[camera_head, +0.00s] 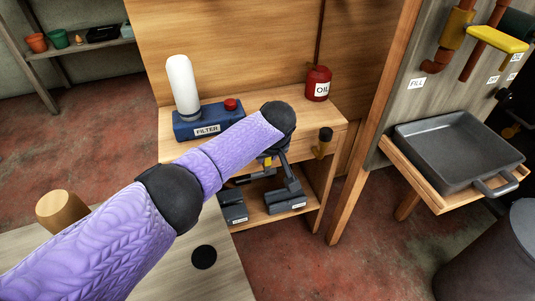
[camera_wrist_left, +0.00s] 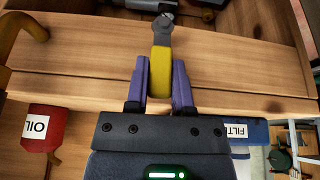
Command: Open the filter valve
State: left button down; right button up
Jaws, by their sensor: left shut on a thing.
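The yellow valve lever (camera_wrist_left: 161,70) sits between the two purple fingers of my left gripper (camera_wrist_left: 160,85) in the left wrist view. The gripper is shut on it. The lever runs to a grey metal pivot (camera_wrist_left: 165,24) near the wooden shelf edge. In the head view, a small yellow part (camera_head: 267,161) shows below my left wrist, at the bench front; my arm hides most of the valve. The blue filter box (camera_head: 206,120), labelled FILTER, stands on the bench with a white cylinder and a red knob. My right gripper is out of view.
A red OIL can (camera_head: 317,83) stands at the bench's back right. Dark grey items (camera_head: 286,201) lie on the lower shelf. A grey tray (camera_head: 458,150) is at the right.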

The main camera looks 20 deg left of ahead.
pick_arm(q)
jog(key=shift+s+a+f+n+t+h+p, duration=0.2)
jog(key=shift+s+a+n+t+h+p, duration=0.15)
jog(key=shift+t+h+p, duration=0.45)
jog(key=shift+s+a+f+n+t+h+p, duration=0.1)
jog(key=shift+s+a+f+t+h+p, duration=0.3)
jog(key=shift+h+p, duration=0.75)
jog(key=shift+s+a+n+t+h+p, duration=0.2)
jog(key=shift+a+t+h+p, duration=0.4)
jog(key=shift+p, duration=0.6)
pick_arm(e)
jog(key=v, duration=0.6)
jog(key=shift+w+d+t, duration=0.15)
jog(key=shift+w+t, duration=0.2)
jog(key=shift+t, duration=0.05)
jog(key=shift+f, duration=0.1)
pick_arm(q)
jog(key=shift+d, duration=0.1)
jog(key=shift+c, duration=2.4)
grip_release()
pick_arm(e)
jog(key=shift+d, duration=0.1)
